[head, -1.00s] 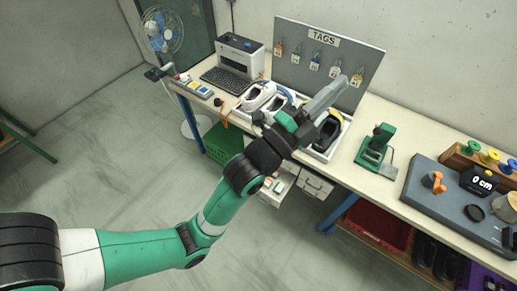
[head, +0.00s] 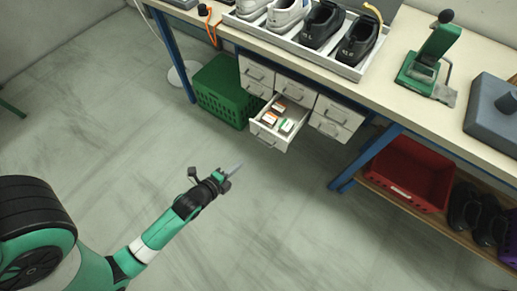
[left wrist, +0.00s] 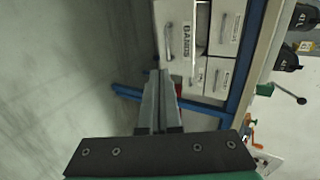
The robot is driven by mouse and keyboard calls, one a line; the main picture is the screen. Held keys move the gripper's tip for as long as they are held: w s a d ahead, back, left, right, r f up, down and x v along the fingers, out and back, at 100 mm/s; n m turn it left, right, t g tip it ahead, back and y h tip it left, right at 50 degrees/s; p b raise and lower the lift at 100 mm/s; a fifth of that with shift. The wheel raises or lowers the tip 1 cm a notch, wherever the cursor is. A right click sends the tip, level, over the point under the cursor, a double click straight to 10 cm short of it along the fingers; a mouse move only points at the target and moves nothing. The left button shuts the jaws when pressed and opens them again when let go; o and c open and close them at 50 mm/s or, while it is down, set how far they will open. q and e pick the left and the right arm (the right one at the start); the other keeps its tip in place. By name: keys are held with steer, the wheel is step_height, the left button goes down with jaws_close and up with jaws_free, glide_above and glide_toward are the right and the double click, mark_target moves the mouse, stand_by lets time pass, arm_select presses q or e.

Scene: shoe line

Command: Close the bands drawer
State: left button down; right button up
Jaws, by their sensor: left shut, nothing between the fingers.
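The bands drawer (head: 268,138) is pulled out from the drawer unit under the bench in the head view. In the left wrist view, the drawer front (left wrist: 175,12) shows a handle and the label BANDS. My left gripper (head: 238,168) is shut and empty, in front of and below the open drawer in the head view, apart from it. Its closed fingers (left wrist: 160,75) point toward the drawer front in the left wrist view. My right gripper is in neither view.
Other drawers (head: 331,120) beside the open one look closed. A green crate (head: 222,92) stands on the floor to its left. A blue bench leg (head: 365,157) and a red bin (head: 410,172) are to the right. The floor in front is clear.

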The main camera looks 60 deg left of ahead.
arm_select(q)
steer(key=r+b+x, duration=0.1)
steer(key=b+x, duration=0.7)
steer(key=x, duration=0.5)
steer(key=shift+w+a, duration=0.25)
steer(key=shift+w, duration=0.25)
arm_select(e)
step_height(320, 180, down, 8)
arm_select(q)
steer(key=shift+f, duration=0.15)
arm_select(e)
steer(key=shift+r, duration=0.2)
